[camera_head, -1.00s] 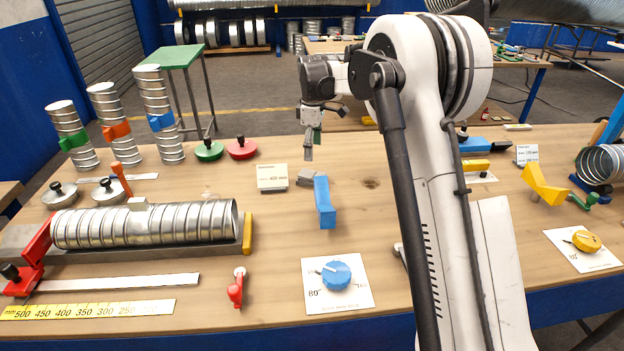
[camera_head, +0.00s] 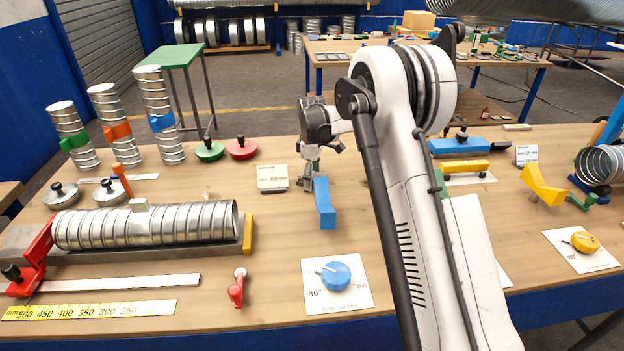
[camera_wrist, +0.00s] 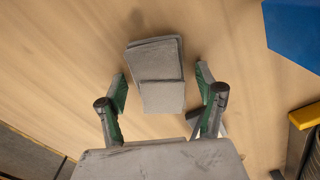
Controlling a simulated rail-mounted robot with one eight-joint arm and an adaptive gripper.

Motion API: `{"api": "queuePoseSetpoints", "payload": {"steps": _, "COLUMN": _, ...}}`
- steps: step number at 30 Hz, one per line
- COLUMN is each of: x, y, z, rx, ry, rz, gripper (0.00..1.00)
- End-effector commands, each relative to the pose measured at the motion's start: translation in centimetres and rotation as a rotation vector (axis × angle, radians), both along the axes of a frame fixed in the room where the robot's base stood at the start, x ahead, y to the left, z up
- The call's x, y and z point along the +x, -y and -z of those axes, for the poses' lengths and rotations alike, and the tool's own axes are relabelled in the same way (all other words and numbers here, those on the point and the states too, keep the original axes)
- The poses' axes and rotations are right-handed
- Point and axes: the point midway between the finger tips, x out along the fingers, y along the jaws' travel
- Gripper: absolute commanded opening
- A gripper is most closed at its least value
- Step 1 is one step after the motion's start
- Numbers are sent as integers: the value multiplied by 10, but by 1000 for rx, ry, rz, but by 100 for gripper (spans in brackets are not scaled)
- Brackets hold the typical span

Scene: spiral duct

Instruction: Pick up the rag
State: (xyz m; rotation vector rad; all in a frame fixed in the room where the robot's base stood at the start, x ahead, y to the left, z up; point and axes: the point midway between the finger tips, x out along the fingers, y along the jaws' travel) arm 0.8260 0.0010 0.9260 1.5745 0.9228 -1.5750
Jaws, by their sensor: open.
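The rag (camera_wrist: 157,72) is a grey, folded piece lying on the wooden bench, seen in the wrist view ahead of and between my fingers. My gripper (camera_wrist: 162,84) is open, with one green-padded finger on each side of the rag's near part. The fingers look apart from the rag; how high they are above the bench is hard to tell. In the head view my gripper (camera_head: 308,182) points down at the bench behind the blue block, and it mostly hides the rag there.
A blue block (camera_head: 324,203) stands close beside my gripper and shows in the wrist view (camera_wrist: 296,32). A small label card (camera_head: 272,178) is to the left. The ribbed duct (camera_head: 145,224) with its yellow end stop (camera_head: 248,234) lies further left. A blue dial (camera_head: 336,276) is in front.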

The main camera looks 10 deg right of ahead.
Motion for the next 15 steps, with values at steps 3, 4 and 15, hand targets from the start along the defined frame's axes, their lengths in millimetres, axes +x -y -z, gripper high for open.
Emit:
{"api": "queuePoseSetpoints", "payload": {"steps": 3, "x": 0, "y": 0, "z": 1, "rx": 0, "ry": 0, "rz": 0, "gripper": 68}}
{"api": "queuePoseSetpoints", "payload": {"steps": 4, "x": 0, "y": 0, "z": 1, "rx": 0, "ry": 0, "rz": 0, "gripper": 68}}
{"api": "queuePoseSetpoints", "payload": {"steps": 15, "x": 0, "y": 0, "z": 0, "rx": 0, "ry": 0, "rz": 0, "gripper": 26}}
